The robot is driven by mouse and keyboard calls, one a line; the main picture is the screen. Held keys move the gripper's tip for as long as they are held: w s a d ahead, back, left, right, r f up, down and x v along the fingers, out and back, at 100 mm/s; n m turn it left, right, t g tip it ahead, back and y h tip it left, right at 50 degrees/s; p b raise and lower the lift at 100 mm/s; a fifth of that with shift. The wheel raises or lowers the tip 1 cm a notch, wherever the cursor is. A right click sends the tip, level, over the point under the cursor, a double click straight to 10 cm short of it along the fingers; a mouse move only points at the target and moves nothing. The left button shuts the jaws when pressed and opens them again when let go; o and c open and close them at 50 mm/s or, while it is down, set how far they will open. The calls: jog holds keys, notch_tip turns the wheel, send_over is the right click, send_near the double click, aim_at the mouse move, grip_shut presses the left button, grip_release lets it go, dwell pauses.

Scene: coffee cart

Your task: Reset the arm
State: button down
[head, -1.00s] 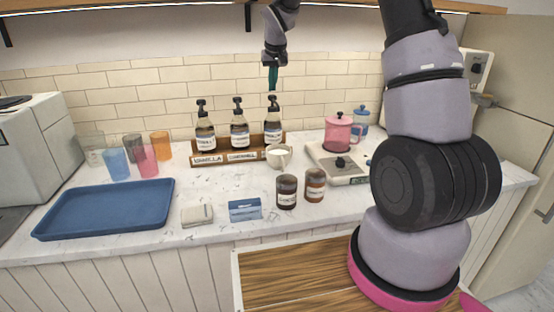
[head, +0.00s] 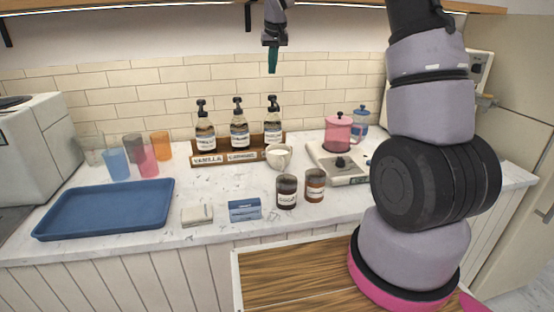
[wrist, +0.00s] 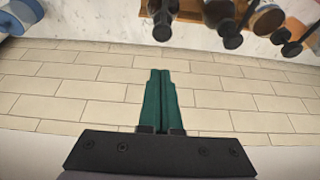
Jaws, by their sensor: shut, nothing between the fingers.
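My gripper (head: 272,61) hangs above the rightmost syrup bottle in the head view, in front of the tiled wall. Its green fingers (wrist: 161,100) are closed together and empty in the wrist view, with tiles behind them. Clear space shows between the fingertips and the pump top of the rightmost bottle (head: 273,125). My arm comes down from the top of the head view on the right and hides part of the counter.
A wooden rack (head: 226,158) holds three pump bottles below my gripper. A white cup (head: 279,157), two jars (head: 287,192), a scale (head: 340,166), a pink canister (head: 338,134), a blue tray (head: 105,209) and several coloured cups stand on the counter. The air around the gripper is free.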

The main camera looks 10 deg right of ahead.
jog(key=s+d+r+m+t, duration=0.15)
jog(key=s+r, duration=0.35)
jog(key=s, duration=0.5)
jog(key=s+d+r+m+g, duration=0.1)
jog(key=s+d+r, duration=0.2)
jog(key=s+r, duration=0.45)
jog(key=s+f+m+t+y, duration=0.1)
jog(key=s+f, duration=0.1)
jog(key=s, duration=0.9)
jog(key=s+d+f+t+y, duration=0.1)
jog(key=s, duration=1)
jog(key=shift+s+d+f+m, duration=0.15)
jog(key=shift+s+f+m, duration=0.05)
jog(key=shift+f+m, duration=0.15)
